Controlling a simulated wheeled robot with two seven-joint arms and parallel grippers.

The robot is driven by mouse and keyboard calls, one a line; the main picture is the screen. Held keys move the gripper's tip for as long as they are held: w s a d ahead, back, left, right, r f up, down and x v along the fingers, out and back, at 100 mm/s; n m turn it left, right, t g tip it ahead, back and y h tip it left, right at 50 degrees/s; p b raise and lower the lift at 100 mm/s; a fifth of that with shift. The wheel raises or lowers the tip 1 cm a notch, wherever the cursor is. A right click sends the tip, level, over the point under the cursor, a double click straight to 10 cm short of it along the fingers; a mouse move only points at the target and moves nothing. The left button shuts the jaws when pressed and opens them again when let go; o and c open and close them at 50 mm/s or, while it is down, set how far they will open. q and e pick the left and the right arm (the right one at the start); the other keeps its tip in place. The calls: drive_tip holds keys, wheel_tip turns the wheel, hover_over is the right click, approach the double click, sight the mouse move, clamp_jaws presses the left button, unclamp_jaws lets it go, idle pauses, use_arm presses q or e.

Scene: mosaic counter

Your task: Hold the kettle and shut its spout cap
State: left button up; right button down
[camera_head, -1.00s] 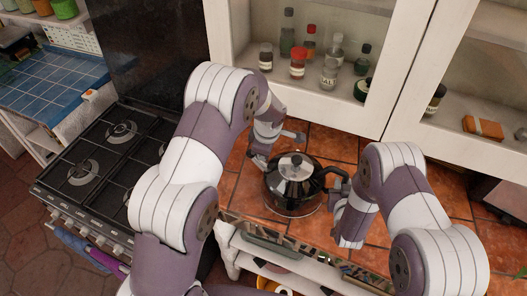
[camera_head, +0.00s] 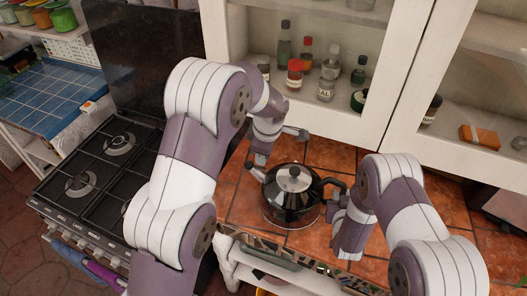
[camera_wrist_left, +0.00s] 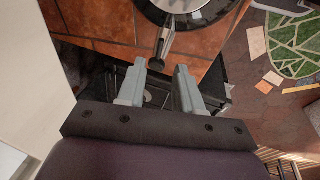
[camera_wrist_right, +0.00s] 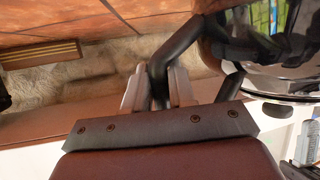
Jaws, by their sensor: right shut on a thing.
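The kettle (camera_head: 291,205) is black with a steel lid and stands upright at the counter's front; I cannot tell whether its base touches the tiles. Its spout (camera_head: 256,172) points left, toward my left gripper. In the left wrist view the spout (camera_wrist_left: 165,40) shows as a narrow piece just beyond the fingertips; I cannot make out the cap's position. My left gripper (camera_head: 277,147) is open and empty, its fingers (camera_wrist_left: 158,72) apart from the spout. My right gripper (camera_wrist_right: 158,85) is shut on the kettle's black handle (camera_wrist_right: 176,44), at the kettle's right side.
A black stove (camera_head: 95,175) stands to the left. A white cabinet (camera_head: 300,112) with jars and bottles rises behind the counter. The tiled counter (camera_head: 330,152) is bare around the kettle. The counter's front edge lies close to the kettle.

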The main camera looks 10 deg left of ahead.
use_arm(q)
drive_tip(key=shift+s+r, duration=0.15)
drive_tip(key=shift+r, duration=0.15)
